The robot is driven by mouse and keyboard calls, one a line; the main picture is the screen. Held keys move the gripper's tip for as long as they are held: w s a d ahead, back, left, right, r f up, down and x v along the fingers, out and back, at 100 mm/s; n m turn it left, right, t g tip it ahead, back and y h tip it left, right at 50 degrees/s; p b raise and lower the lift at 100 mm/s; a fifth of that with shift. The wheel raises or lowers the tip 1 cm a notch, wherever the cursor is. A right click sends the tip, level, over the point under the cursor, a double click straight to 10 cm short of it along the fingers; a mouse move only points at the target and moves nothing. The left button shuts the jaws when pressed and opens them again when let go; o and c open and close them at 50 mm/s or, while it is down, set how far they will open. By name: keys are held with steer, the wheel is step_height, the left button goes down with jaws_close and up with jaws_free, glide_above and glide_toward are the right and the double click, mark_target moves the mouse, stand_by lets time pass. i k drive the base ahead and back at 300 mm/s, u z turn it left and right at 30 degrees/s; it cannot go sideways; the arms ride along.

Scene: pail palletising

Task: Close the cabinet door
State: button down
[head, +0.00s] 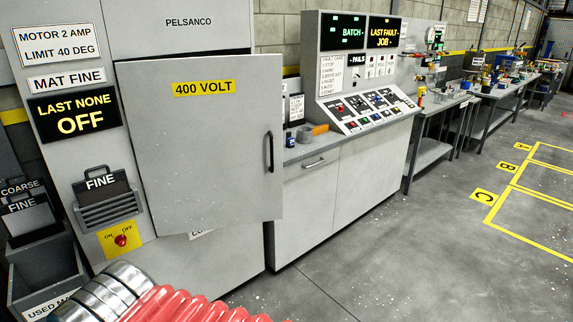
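The grey cabinet (195,20) marked PELSANCO stands at the left in the head view. Its door (205,145) carries a yellow 400 VOLT label and stands ajar. The door's right edge juts out past the cabinet's right side. A dark upright handle (269,152) is near that right edge. The door hides the cabinet's opening and most of a white label (201,234) below it. My gripper is not in view. Ribbed red and metal ringed parts, which seem to be my arm, show at the bottom left, below the door.
A control console (365,110) with a drawer cabinet stands just right of the door. Workbenches (450,105) continue along the wall. Bins (45,265) stand at the far left. The floor (390,250) in front and to the right is clear, with yellow marked bays (540,205).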

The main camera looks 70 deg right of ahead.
mark_target(206, 134)
steer(key=z, duration=0.55)
steer(key=i, duration=0.95)
steer(key=z, duration=0.5)
